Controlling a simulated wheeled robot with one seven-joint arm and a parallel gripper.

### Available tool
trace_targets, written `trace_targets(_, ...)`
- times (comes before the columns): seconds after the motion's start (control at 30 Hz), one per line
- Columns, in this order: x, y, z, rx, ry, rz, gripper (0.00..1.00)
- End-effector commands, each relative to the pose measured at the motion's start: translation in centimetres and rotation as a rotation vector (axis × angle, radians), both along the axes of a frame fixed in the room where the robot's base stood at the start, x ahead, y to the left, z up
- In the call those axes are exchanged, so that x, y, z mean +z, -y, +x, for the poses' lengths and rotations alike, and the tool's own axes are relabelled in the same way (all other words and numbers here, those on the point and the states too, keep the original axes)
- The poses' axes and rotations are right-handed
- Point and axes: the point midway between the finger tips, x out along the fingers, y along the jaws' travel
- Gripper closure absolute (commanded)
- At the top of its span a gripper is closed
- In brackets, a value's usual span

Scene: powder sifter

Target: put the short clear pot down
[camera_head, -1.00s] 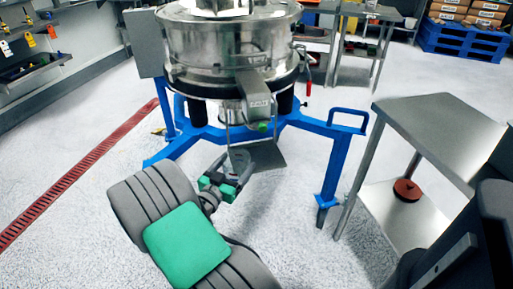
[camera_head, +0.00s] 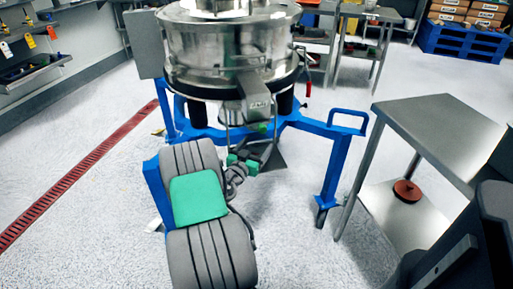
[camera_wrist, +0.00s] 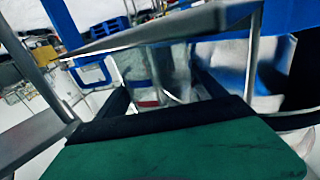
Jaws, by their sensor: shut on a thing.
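My gripper (camera_head: 259,158) is under the front of the steel sifter (camera_head: 232,60), close to its blue stand (camera_head: 305,123), in the head view. In the wrist view its two dark fingers (camera_wrist: 163,92) reach forward and are shut on a see-through thing, which I take to be the short clear pot (camera_wrist: 170,72). The pot's outline is blurred and it blends with what lies behind it. In the head view I cannot make out the pot. A small dark grey plate (camera_head: 276,160) shows just beside my gripper, partly hidden. I cannot tell whether the pot touches it.
A steel table (camera_head: 430,130) with a lower shelf stands at the right, with a round red-brown thing (camera_head: 407,191) on that shelf. A metal bar (camera_wrist: 150,36) crosses close above the fingers in the wrist view. A red floor drain (camera_head: 85,172) runs along the left. The floor between is clear.

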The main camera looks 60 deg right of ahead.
Motion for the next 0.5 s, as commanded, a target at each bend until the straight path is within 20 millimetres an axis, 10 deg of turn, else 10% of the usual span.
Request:
trace_targets(0.2,-0.39,-0.03,0.0,0.0,0.0,0.0,0.62)
trace_targets(0.23,-0.38,-0.04,-0.01,0.0,0.0,0.001,0.19)
trace_targets(0.5,-0.26,-0.05,-0.02,0.0,0.0,0.001,0.0)
